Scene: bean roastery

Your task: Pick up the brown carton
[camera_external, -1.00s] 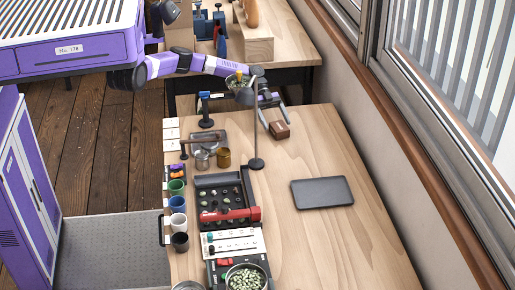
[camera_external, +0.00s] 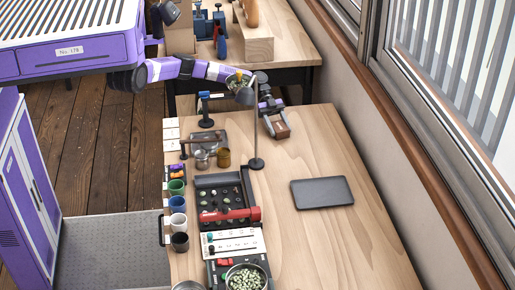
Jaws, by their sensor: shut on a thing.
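The brown carton (camera_external: 281,131) is a small box at the far end of the wooden table, right of the lamp stand. My gripper (camera_external: 275,124) reaches over the table's far edge and is shut on the carton, with its fingers along the carton's sides. The carton appears to be at or very near the table top; I cannot tell whether it is lifted. Part of my arm behind the lamp head is hidden.
A desk lamp (camera_external: 254,120) stands just left of my gripper. A dark flat tray (camera_external: 322,192) lies on the right of the table. A brass cup (camera_external: 224,157), metal cups and a bean sample tray (camera_external: 206,181) line the left side.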

